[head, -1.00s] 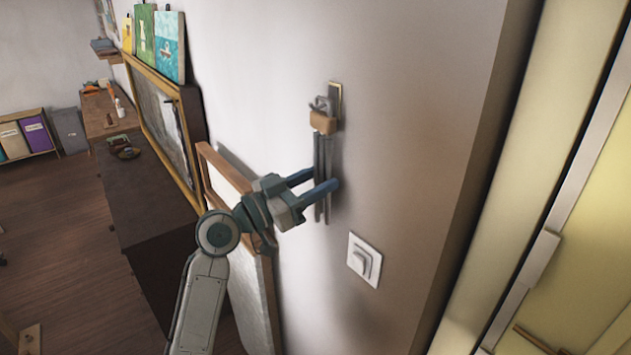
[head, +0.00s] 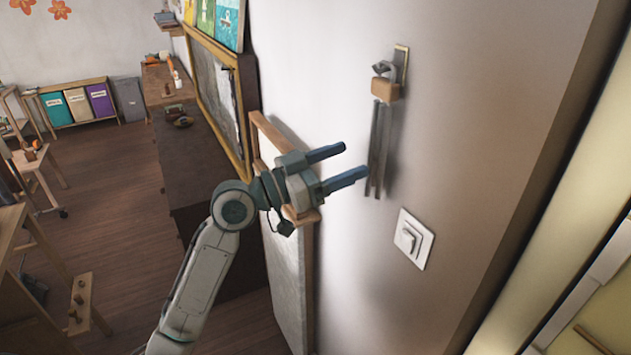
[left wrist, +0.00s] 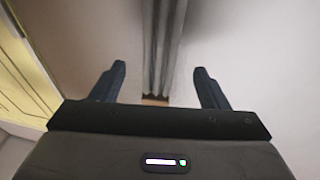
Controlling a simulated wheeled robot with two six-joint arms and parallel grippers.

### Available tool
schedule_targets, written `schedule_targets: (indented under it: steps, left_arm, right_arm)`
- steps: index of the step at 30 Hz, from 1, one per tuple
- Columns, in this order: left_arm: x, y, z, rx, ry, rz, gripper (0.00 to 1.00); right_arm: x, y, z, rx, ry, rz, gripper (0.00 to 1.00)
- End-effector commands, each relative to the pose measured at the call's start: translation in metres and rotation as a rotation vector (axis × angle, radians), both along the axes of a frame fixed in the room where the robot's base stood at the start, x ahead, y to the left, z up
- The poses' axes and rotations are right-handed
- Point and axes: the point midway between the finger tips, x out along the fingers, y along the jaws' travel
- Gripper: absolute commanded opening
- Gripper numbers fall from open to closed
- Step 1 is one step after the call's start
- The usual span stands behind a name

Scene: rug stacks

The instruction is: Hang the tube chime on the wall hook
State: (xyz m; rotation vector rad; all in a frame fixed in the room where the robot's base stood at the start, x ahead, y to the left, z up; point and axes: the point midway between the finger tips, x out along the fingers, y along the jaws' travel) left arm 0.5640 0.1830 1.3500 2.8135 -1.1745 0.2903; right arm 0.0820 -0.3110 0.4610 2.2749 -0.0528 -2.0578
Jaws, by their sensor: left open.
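The tube chime, with a wooden top block (head: 385,89) and grey metal tubes (head: 377,150), hangs against the wall from the wall hook (head: 400,62). The hook has a brass-edged plate. A grey loop sits at the hook above the block. My left gripper (head: 356,163) is open and empty, to the left of the tubes and apart from them. In the left wrist view, the tubes (left wrist: 160,45) show between and beyond the two spread blue fingers (left wrist: 160,82). My right gripper is not in view.
A white light switch (head: 413,239) is on the wall below the chime. A wood-framed panel (head: 290,270) leans at the wall behind my left arm. A dark cabinet (head: 195,165) stands farther left. Open floor (head: 130,225) lies left of it.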

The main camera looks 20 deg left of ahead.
Motion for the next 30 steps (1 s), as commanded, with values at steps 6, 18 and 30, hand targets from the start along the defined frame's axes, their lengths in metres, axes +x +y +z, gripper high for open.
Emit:
schedule_targets:
  steps: [6, 18, 30]
  left_arm:
    - [-0.018, 0.018, -0.01, 0.007, 0.0, 0.001, 0.69]
    - [-0.034, 0.035, -0.011, 0.001, -0.001, 0.0, 0.69]
    - [0.003, 0.061, -0.055, -0.027, 0.08, 0.097, 0.69]
  right_arm:
    - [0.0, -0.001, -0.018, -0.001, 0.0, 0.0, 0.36]
    - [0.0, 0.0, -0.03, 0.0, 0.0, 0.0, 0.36]
    - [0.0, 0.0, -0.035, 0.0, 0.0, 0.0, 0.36]
